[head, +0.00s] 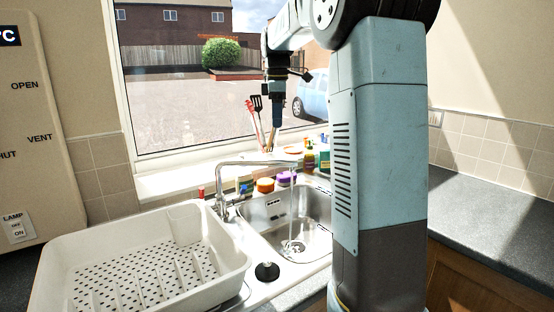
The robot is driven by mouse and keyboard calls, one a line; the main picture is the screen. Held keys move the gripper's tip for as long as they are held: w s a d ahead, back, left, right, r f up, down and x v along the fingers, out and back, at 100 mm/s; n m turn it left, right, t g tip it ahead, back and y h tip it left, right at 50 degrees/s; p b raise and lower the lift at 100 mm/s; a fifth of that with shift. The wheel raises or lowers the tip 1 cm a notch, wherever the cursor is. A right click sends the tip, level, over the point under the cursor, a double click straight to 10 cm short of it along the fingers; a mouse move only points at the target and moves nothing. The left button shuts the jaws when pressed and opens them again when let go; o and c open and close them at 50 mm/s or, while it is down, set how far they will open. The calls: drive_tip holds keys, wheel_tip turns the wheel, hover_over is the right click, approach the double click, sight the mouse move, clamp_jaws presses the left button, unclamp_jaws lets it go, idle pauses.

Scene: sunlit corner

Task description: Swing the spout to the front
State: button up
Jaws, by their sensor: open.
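The chrome tap stands at the back left of the steel sink (257,218). Its long spout (258,163) runs level to the right from the upright post, over the basin. A thin pale streak, like running water, shows below the spout's outer end. My gripper (276,126) points down from my arm, in front of the window and above the spout in the picture. It is open, with nothing seen in it. Its fingers look small and edge-on, and I cannot tell how far it is from the spout in depth.
A white dish rack (145,262) stands left of the sink. Utensils (257,112), a sponge, bottles (309,158) and small tubs (265,185) stand behind the basin. A black plug (267,271) sits on the sink's front-left ledge. The right worktop (490,210) is clear; my arm hides the middle right.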

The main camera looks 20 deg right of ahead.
drive_tip(key=f, duration=1.4)
drive_tip(key=shift+w+d, duration=0.2)
drive_tip(key=shift+w, duration=0.2)
drive_tip(key=shift+c, duration=0.4)
clamp_jaws()
